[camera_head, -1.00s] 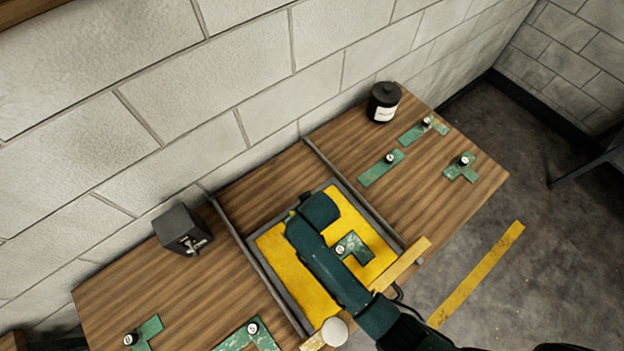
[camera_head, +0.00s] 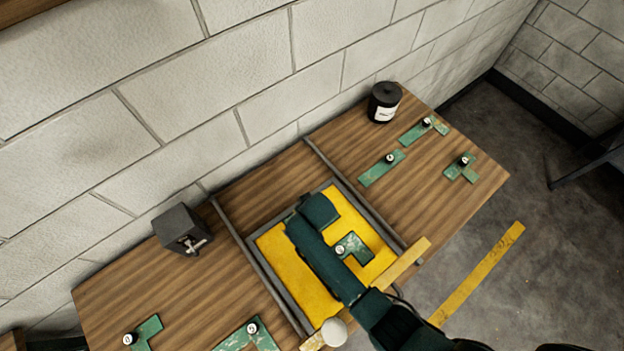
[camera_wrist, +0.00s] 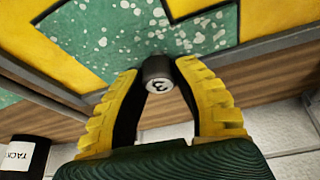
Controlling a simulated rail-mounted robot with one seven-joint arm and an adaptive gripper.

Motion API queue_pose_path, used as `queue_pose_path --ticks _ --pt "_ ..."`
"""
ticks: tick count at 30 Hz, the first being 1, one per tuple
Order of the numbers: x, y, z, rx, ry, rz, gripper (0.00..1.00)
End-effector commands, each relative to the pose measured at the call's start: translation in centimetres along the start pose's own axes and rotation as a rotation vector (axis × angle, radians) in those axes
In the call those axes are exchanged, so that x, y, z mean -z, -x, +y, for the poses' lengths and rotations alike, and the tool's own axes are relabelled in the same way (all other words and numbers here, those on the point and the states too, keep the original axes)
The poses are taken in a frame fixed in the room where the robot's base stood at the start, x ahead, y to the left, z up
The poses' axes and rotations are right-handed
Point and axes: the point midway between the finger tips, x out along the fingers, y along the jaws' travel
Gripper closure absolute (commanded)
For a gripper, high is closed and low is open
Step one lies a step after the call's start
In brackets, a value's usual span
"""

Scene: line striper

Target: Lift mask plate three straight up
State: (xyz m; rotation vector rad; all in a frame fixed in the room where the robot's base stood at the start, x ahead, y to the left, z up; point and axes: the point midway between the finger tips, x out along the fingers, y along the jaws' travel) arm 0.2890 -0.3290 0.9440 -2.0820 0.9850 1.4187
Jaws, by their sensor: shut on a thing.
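Mask plate three (camera_wrist: 150,28) is green with white speckles and has a dark knob marked 3 (camera_wrist: 158,75). In the wrist view the yellow fingers of my gripper (camera_wrist: 158,92) are shut on this knob from both sides. Yellow surface shows around the plate; I cannot tell whether the plate touches it or is clear of it. In the head view my dark green arm hides the gripper and the held knob above the yellow board (camera_head: 305,280). Another speckled green piece with a knob (camera_head: 354,245) shows beside my arm on the board.
The board sits between grey rails (camera_head: 262,270) on a wooden table. Several green plates lie on the table, including one at the right (camera_head: 462,168). A black jar (camera_head: 384,102) and a dark box (camera_head: 180,230) stand near the block wall.

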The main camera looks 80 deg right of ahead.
Motion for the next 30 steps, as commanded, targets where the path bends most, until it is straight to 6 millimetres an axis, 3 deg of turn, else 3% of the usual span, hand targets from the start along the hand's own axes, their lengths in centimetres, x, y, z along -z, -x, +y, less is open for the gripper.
queue_pose_path --ticks 10,21,30 --pt "0.4 0.7 0.0 0.001 -0.001 0.004 1.00" --pt "3.4 8.0 0.3 0.002 -0.001 0.005 1.00" --pt "4.4 10.5 0.4 0.001 0.000 0.001 1.00"
